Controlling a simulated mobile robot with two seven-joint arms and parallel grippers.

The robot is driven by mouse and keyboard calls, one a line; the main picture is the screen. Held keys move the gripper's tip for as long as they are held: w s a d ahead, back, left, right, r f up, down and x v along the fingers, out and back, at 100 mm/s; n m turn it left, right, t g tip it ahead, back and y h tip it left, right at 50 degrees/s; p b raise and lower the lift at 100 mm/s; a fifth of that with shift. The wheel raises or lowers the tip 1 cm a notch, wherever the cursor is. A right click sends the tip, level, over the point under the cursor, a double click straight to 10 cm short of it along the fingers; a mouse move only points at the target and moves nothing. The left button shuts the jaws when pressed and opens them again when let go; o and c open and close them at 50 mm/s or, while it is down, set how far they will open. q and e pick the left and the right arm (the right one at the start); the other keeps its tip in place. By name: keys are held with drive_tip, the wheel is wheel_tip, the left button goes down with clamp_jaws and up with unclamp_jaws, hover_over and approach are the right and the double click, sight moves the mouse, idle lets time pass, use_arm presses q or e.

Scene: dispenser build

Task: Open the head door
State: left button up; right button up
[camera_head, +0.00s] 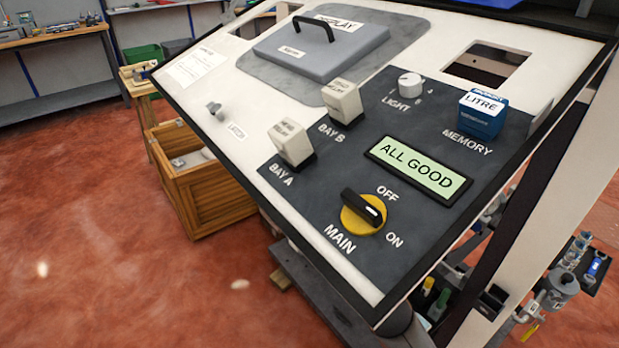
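The tilted white front panel (262,181) of the dispenser head fills the middle and right of the view. A small grey latch knob (214,108) sits near its left edge, beside a label reading LATCH. The panel looks closed, lying flat in its black-edged frame. A grey plate marked DISPLAY (318,50) with a black handle (313,27) lies on the upper part of the panel. Neither of my grippers is in view.
The panel carries a MAIN switch (363,212), two beige bay modules (292,143) (343,101), a LIGHT knob (410,84), a blue memory block (482,114) and a screen (417,170) reading ALL GOOD. A wooden crate (213,196) stands left; red floor (90,230) is clear.

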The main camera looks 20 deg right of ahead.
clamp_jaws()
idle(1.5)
